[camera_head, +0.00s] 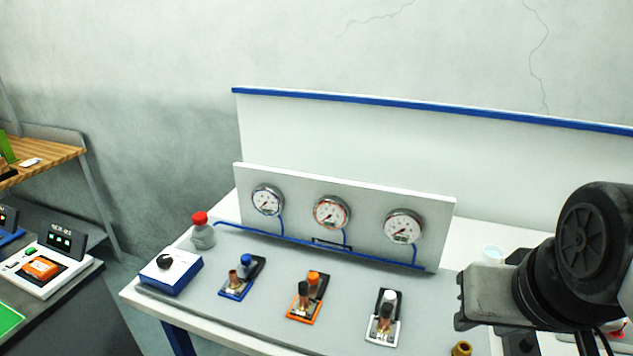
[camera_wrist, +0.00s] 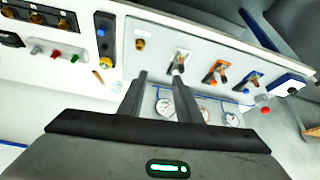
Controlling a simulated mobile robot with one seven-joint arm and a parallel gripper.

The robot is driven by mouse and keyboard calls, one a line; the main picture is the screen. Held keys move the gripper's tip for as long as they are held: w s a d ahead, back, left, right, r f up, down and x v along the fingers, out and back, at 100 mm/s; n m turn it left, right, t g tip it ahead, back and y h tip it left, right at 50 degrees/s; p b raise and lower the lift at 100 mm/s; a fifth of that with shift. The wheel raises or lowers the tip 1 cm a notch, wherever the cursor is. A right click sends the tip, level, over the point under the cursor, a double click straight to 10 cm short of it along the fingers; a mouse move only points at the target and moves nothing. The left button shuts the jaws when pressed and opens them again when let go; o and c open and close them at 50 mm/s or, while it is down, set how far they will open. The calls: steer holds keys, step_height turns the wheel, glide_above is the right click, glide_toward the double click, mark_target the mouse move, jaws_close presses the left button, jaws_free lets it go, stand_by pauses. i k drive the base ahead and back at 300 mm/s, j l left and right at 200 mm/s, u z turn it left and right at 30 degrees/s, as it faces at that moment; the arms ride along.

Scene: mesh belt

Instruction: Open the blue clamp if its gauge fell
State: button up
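The blue clamp (camera_head: 237,283) has a blue base, a blue-capped knob and a copper-coloured post. It stands on the table at the left of three clamps, and also shows in the wrist view (camera_wrist: 251,82). Whether its jaw is open or shut is too small to tell.
An orange clamp (camera_head: 308,297) stands between the blue and white clamps. Two more gauges, orange-ringed (camera_head: 331,213) and white-ringed (camera_head: 403,226), share the panel (camera_head: 350,187). A blue-white box with a black knob (camera_head: 170,271) and a red-capped bottle (camera_head: 202,232) stand left. A brass fitting (camera_head: 461,349) is right.

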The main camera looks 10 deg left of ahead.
mark_target(247, 266)
steer(key=u, duration=1.35)
steer(key=i+j, duration=0.1)
steer(key=j, duration=0.25)
steer(key=i+j+u, duration=0.15)
steer(key=j, duration=0.15)
